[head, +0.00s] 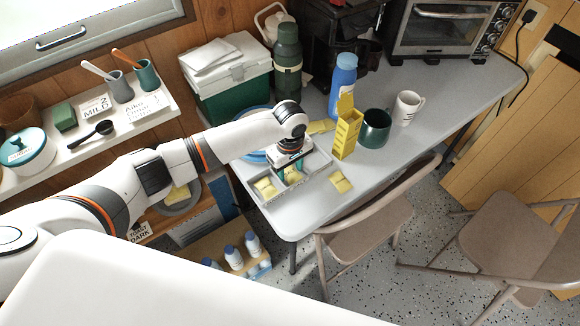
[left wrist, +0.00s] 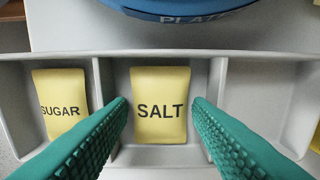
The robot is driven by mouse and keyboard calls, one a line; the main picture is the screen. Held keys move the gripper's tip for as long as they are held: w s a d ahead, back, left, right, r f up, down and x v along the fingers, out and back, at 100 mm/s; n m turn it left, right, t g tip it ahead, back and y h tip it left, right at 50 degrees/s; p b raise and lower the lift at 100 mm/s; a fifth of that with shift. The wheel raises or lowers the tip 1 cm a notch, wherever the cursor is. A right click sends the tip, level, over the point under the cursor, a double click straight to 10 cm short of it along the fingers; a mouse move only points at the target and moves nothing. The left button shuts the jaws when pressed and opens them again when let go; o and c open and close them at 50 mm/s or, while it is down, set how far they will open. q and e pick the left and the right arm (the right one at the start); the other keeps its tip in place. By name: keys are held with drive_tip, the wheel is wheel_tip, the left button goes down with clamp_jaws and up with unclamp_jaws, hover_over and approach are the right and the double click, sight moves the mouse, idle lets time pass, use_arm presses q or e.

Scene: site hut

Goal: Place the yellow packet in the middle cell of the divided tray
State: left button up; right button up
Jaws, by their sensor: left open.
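The grey divided tray (head: 319,162) lies near the table's left end; it also shows in the left wrist view (left wrist: 258,98). A yellow packet marked SALT (left wrist: 160,88) lies flat in its middle cell; it partly shows in the head view (head: 293,176). A yellow packet marked SUGAR (left wrist: 60,104) lies in the left cell (head: 265,188). The right cell looks empty. My left gripper (left wrist: 160,108) is open above the middle cell, its teal fingers either side of the SALT packet with gaps; it also shows in the head view (head: 290,168). My right gripper is out of view.
A loose yellow packet (head: 340,181) lies right of the tray. Behind stand a tall yellow box (head: 347,134), a green mug (head: 375,128) and a blue bottle (head: 343,82). A blue plate (left wrist: 200,10) lies just beyond the tray. The table's front right is clear.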

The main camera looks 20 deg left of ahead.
sight(290, 173)
use_arm(q)
wheel_tip(290, 173, up, 12)
drive_tip(key=shift+r, duration=0.15)
idle(0.3)
